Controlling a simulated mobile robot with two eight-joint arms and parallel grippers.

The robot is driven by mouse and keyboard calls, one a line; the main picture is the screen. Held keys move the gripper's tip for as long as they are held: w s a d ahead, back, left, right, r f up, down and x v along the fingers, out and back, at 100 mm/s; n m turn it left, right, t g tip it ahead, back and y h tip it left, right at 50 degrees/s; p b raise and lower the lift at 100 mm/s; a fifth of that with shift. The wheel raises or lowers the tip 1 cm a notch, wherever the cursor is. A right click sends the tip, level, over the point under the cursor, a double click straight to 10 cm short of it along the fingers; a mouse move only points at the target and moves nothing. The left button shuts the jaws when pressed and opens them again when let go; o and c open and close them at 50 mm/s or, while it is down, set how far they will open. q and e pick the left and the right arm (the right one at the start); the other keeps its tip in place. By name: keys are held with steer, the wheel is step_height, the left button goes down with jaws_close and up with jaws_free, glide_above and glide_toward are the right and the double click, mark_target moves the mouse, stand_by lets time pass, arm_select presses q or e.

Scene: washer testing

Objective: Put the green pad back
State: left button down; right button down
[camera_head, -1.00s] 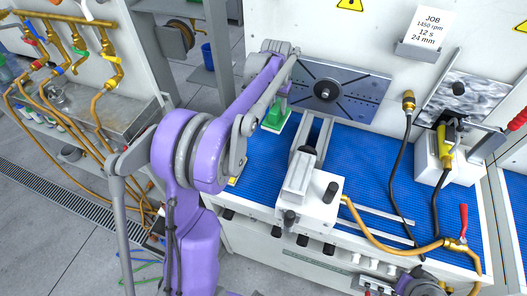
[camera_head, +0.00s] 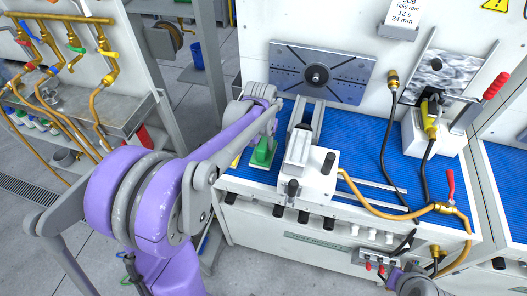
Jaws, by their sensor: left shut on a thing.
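The green pad (camera_head: 262,156), a green block with a pale base, is at the left end of the blue mat (camera_head: 272,181), left of the white vise-like block. My left gripper (camera_head: 268,138) reaches it from above and is shut on its upper part. The gripper's fingers are small and partly hidden by my purple arm. I cannot tell whether the pad's base touches the mat or hangs just above it.
A white clamp block (camera_head: 312,176) on rails stands just right of the pad. A yellow mark (camera_head: 236,161) shows at the mat's left edge. Hoses (camera_head: 382,150) and a white box (camera_head: 428,135) stand farther right.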

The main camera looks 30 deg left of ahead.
mark_target(262, 146)
arm_select(q)
steer(key=shift+f, duration=1.85)
steer(key=shift+s, duration=0.1)
steer(key=shift+f, duration=0.2)
steer(key=c, duration=0.5)
jaws_free()
steer(key=shift+r, duration=0.1)
steer(key=shift+r, duration=0.3)
steer(key=r, duration=0.3)
steer(key=s+r, duration=0.1)
steer(key=r, duration=0.7)
steer(key=shift+s+d+r+p, duration=0.2)
steer(key=shift+s+r+p, duration=0.05)
steer(key=shift+s+p, duration=0.1)
